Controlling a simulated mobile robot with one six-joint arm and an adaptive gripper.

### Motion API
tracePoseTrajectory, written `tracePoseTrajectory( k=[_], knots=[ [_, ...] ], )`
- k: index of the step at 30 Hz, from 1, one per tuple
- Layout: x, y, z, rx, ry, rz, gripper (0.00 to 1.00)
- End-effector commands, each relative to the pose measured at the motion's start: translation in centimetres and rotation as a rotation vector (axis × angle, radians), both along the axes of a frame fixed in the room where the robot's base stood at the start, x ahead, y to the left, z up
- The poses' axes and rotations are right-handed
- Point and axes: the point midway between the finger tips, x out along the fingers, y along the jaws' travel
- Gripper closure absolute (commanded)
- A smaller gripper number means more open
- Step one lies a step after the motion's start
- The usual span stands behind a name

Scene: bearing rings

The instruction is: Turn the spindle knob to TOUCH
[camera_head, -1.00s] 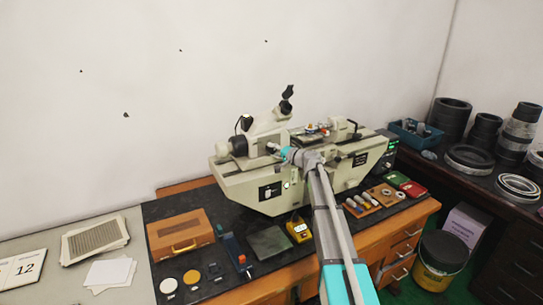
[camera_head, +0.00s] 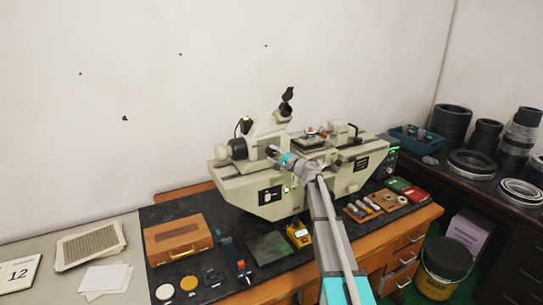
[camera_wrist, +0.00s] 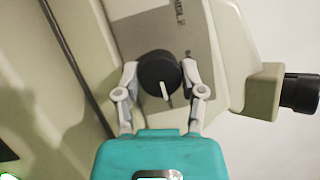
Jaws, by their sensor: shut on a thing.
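The spindle knob (camera_wrist: 153,72) is round and black with a white pointer line, on a grey plate (camera_wrist: 185,30) of the cream machine (camera_head: 235,185). In the wrist view the pointer runs toward the lower right of the knob. The plate's lettering is only partly legible, and I cannot read a TOUCH mark. My gripper (camera_wrist: 160,72) has one finger on each side of the knob and is shut on it. In the head view my gripper (camera_head: 274,152) is at the machine's upper front, and the knob is hidden there.
A microscope head (camera_head: 265,123) rises just behind my gripper. A wooden box (camera_head: 178,240), a yellow device (camera_head: 298,234) and small tools lie on the dark bench top below. Black rings (camera_head: 470,162) stand on the right-hand table. A black eyepiece-like part (camera_wrist: 300,92) juts out at right.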

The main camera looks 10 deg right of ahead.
Motion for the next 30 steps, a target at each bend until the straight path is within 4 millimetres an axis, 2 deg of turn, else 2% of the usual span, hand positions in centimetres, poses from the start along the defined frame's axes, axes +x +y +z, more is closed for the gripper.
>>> tracePoseTrajectory(
  k=[5,6,11,30],
  knots=[
    [-0.29,0.12,-0.16,-0.006,0.000,0.003,0.96],
    [-0.29,0.12,-0.16,-0.006,0.000,0.003,0.44],
    [-0.21,0.09,-0.12,-0.005,0.001,0.002,0.15],
    [-0.51,0.16,-0.20,-0.006,-0.001,0.002,0.13]
  ],
)
